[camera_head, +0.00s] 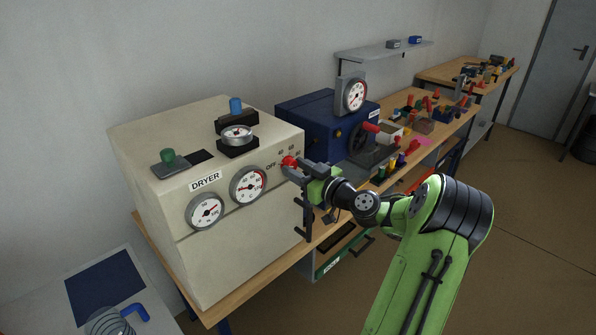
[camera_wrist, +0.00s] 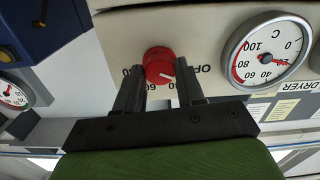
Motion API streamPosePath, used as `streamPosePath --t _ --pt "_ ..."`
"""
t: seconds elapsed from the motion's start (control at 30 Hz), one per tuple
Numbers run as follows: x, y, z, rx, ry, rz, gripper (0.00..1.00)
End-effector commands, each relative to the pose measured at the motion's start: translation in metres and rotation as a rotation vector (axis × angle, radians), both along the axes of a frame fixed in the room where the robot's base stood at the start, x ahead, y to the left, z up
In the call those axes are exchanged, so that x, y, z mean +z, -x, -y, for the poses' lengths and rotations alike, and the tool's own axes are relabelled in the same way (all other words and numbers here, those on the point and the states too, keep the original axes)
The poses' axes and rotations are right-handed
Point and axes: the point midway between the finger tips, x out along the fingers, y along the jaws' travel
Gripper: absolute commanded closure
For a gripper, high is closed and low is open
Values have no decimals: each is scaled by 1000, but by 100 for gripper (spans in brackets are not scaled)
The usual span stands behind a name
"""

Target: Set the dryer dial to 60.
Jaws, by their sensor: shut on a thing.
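The beige dryer (camera_head: 160,230) carries a red dial (camera_head: 289,161) on its front, at the right end beside the OFF mark. In the wrist view, which is upside down, the dial (camera_wrist: 158,60) sits between the tips of my two dark fingers. My gripper (camera_head: 293,167) is shut on the dial; it also shows in the wrist view (camera_wrist: 158,80). The dial's white pointer line slants to the lower right there, between OFF and a partly covered mark that looks like 60. My right finger hides the scale where the line points.
Two round gauges sit left of the dial: a temperature gauge (camera_head: 249,186) and another gauge (camera_head: 206,211). A blue machine (camera_head: 318,118) with a handwheel stands close on the right. Further benches hold small parts. The floor at right is open.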

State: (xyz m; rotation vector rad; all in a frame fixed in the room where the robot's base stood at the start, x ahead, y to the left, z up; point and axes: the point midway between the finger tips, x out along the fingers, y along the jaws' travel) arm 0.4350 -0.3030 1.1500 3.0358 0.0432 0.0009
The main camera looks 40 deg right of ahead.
Motion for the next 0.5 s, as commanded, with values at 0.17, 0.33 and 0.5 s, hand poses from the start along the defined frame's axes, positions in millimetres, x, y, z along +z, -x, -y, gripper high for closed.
streamPosePath --t 0.17,0.33,0.5 --pt "-1 0 0 0 -162 -4 92" --pt "0 0 0 0 -325 -8 92" --pt "1 0 0 0 -488 -13 92"
